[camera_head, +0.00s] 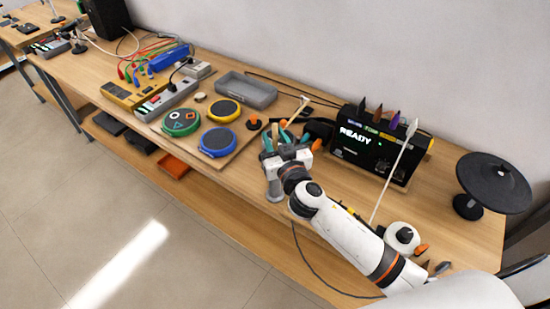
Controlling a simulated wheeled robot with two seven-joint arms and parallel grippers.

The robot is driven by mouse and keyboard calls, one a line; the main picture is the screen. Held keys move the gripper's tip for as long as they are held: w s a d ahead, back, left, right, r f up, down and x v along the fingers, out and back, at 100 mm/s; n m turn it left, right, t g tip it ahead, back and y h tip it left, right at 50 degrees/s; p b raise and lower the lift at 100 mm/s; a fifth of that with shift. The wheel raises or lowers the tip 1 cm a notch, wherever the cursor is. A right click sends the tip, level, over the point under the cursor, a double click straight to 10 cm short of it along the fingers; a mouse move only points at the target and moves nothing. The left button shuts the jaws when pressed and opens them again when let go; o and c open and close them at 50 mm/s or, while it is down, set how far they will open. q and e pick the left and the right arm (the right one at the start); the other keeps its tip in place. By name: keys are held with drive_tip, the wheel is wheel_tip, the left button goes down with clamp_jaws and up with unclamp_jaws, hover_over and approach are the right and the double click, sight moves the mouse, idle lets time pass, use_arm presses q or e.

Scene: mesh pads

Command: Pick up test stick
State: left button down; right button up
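My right gripper (283,137) reaches over the wooden workbench, with its teal fingers pointing toward the back. A thin light-brown stick (298,110), likely the test stick, slants up and to the right just beyond the fingertips. Its lower end is hidden at the fingers, so I cannot tell whether they touch or grip it. My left gripper is out of view.
A black module (372,148) reading "READY" stands right of the gripper, with a thin white rod (393,172) in front. A grey tray (246,91) lies behind the pads. A black cymbal-like disc (493,182) stands at the right. Coloured cables and boxes crowd the left.

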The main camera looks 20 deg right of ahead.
clamp_jaws()
drive_tip(key=shift+r, duration=0.1)
wheel_tip(320, 180, up, 18)
idle(0.7)
